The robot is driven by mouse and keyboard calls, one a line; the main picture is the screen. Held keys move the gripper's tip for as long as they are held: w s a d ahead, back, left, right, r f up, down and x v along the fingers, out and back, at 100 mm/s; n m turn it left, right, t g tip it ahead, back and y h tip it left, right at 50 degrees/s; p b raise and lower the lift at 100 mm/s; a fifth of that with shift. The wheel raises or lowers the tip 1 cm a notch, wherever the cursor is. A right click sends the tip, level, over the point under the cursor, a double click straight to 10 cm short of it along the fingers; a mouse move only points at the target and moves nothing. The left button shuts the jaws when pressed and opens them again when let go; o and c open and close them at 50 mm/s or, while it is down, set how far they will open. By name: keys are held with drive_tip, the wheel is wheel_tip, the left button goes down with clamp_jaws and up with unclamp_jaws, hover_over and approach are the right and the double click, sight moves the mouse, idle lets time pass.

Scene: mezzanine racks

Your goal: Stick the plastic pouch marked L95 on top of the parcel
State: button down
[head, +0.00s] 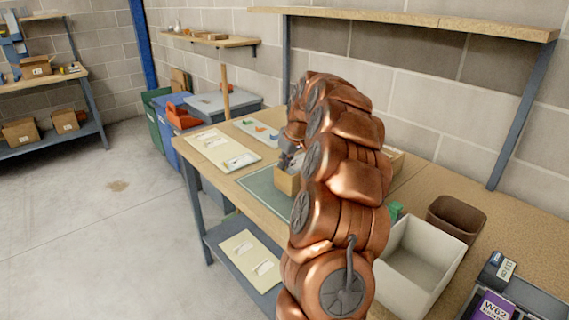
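A small cardboard box (286,183), which looks like the parcel, sits on the grey-green mat (262,190) on the workbench, partly hidden by my copper arm. My gripper (289,160) shows only as a small grey piece just above the box. Its fingers are mostly hidden, and I cannot tell whether it is open, touches the box or holds anything. I cannot make out a pouch marked L95. Small pale items lie on a cream board (208,140) at the bench's far left end; their marks are too small to read.
A board with coloured pieces (259,131) lies behind the mat. A white bin (413,262), a brown bin (456,214) and a dark device with a purple W62 label (492,306) stand to the right. Another cream board (247,254) lies on the lower shelf. The left floor is clear.

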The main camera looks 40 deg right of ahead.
drive_tip(key=shift+f, duration=0.15)
drive_tip(key=c, duration=1.2)
unclamp_jaws()
drive_tip(key=shift+c, duration=0.2)
drive_tip(key=o, duration=0.3)
drive_tip(key=shift+o, duration=0.2)
drive_tip(key=shift+r+p, duration=0.75)
drive_tip(key=shift+r, duration=2.85)
